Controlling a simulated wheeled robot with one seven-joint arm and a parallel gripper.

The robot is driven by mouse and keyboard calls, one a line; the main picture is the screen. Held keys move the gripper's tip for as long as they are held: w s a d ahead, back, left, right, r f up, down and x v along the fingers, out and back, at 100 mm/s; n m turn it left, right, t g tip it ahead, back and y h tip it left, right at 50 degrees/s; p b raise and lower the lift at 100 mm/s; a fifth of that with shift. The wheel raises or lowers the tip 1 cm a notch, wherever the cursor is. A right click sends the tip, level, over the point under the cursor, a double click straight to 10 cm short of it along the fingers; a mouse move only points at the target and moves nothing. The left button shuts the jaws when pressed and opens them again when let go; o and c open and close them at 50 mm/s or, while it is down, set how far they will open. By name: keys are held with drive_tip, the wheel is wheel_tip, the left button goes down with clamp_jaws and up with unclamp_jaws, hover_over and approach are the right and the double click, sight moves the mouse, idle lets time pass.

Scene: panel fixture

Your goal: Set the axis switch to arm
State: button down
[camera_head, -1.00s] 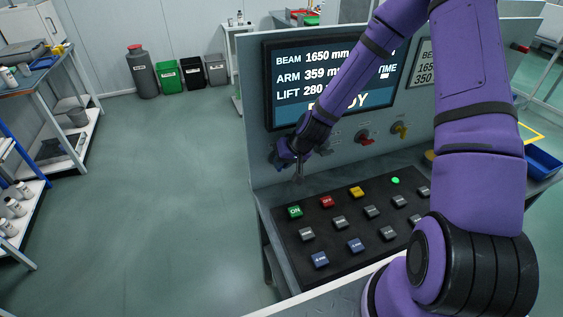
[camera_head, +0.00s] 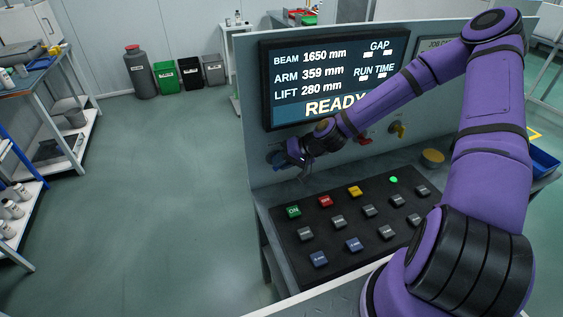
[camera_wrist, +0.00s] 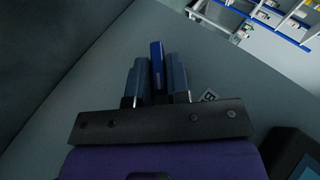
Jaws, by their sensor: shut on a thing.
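My gripper (camera_head: 290,158) is at the left end of the upright panel, just below the display. In the wrist view its two fingers (camera_wrist: 157,80) are closed on the sides of a blue switch handle (camera_wrist: 157,60). In the head view the switch (camera_head: 274,157) shows only partly as a blue shape on the panel, mostly covered by my gripper. A label with a letter B (camera_wrist: 209,95) shows beside the right finger in the wrist view. The other labels around the switch are hidden, so its setting cannot be read.
The display (camera_head: 335,80) reads READY above my gripper. A red switch (camera_head: 365,139) and a yellow switch (camera_head: 398,130) sit to the right on the panel. The sloped black console (camera_head: 325,226) below carries several buttons and a lit green lamp (camera_head: 393,180).

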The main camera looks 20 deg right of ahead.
drive_tip(key=shift+s+f, duration=0.1)
drive_tip(key=c, duration=1.2)
unclamp_jaws()
drive_tip(key=shift+o, duration=0.2)
drive_tip(key=shift+d, duration=0.1)
drive_tip(key=v, duration=1)
drive_tip(key=shift+d+r, duration=0.2)
drive_tip(key=shift+r, duration=0.05)
drive_tip(key=shift+s, duration=0.15)
